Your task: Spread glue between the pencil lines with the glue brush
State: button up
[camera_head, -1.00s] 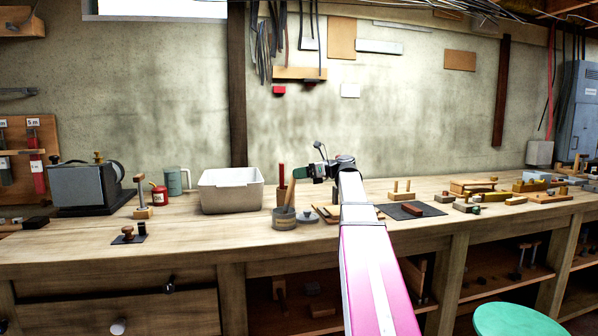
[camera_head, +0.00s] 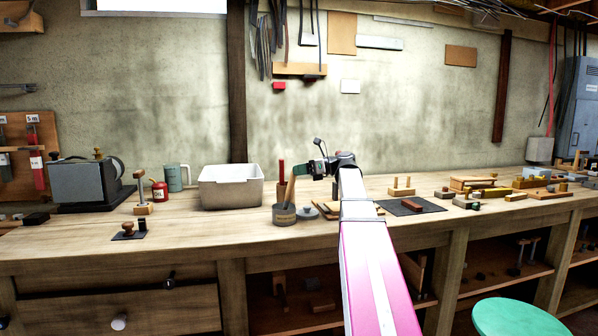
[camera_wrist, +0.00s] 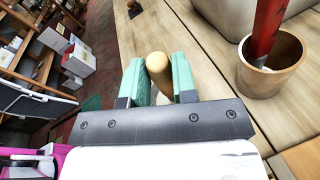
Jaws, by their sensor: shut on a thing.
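My gripper (camera_head: 304,170) is above the bench, and its green fingers (camera_wrist: 160,82) are shut on a rounded pale wooden handle in the wrist view. I take this as the glue brush (camera_wrist: 159,68). In the head view its pale handle (camera_head: 290,189) slants down towards a grey pot (camera_head: 284,216). The bristles are hidden, and I cannot tell whether they touch the pot's contents. A grey lid (camera_head: 308,214) lies beside the pot. A red-brown block (camera_head: 411,206) lies on a dark mat (camera_head: 428,207) to the right. No pencil lines can be made out.
A wooden cup with a red-handled tool (camera_wrist: 268,70) stands close to my gripper. A white tub (camera_head: 231,190) is left of it. Wooden pieces (camera_head: 330,210) lie partly behind my arm. The bench front left of the pot (camera_head: 210,230) is clear.

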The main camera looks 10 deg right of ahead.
jog(key=shift+f, duration=0.5)
dwell(1.2)
jog(key=shift+r, duration=0.1)
jog(key=shift+r, duration=3.5)
